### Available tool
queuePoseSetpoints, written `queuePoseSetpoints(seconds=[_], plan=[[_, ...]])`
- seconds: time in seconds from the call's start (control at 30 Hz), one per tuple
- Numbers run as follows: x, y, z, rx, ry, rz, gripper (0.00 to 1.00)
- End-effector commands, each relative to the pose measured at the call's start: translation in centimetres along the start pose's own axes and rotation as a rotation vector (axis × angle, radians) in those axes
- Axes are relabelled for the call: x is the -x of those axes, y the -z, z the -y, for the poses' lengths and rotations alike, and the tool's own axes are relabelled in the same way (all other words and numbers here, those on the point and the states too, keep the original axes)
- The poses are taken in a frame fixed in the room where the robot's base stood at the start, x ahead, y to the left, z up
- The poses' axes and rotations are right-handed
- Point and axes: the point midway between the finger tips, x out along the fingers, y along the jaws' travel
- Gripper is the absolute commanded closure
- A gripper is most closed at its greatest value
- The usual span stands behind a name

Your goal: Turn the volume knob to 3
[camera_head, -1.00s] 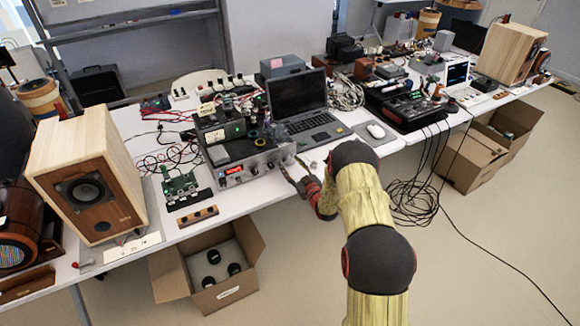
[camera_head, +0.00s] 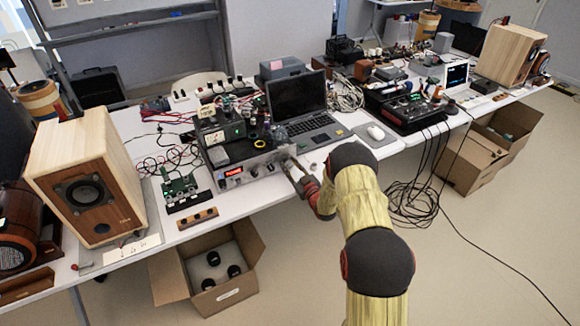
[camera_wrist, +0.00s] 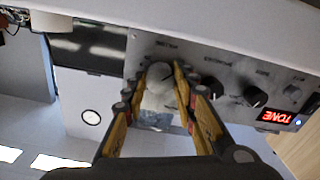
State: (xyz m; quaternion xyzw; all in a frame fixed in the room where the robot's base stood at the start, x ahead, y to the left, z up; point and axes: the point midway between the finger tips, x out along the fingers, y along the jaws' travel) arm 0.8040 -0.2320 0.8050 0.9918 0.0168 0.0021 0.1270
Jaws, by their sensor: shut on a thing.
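The amplifier (camera_head: 262,168) is a silver-fronted unit at the table's front edge, with a lit red display (camera_head: 233,172). In the wrist view the panel (camera_wrist: 215,62) appears upside down, and its display (camera_wrist: 277,116) reads TONE. A large pale round knob (camera_wrist: 160,84) sits at one end of the panel. My gripper (camera_wrist: 161,73) has its two fingers on either side of this knob, shut on it. In the head view my gripper (camera_head: 291,168) is at the panel's right end and largely hides the knob. The knob's scale setting cannot be read.
Smaller black knobs (camera_wrist: 255,97) sit along the panel beside the held one. A laptop (camera_head: 300,110) and a mouse (camera_head: 376,132) stand behind and to the right. A wooden speaker (camera_head: 85,180) stands left. An open cardboard box (camera_head: 245,240) is on the floor below.

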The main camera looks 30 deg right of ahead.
Motion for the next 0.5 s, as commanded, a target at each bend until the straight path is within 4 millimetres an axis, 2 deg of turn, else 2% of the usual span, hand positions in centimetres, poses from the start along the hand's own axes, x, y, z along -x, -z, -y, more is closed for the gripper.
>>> queuePoseSetpoints(seconds=[0.17, 0.5], plan=[[0.01, -0.01, 0.03, 0.0, 0.001, 0.0, 0.98], [0.01, -0.05, 0.05, -0.05, 0.001, 0.0, 0.98]])
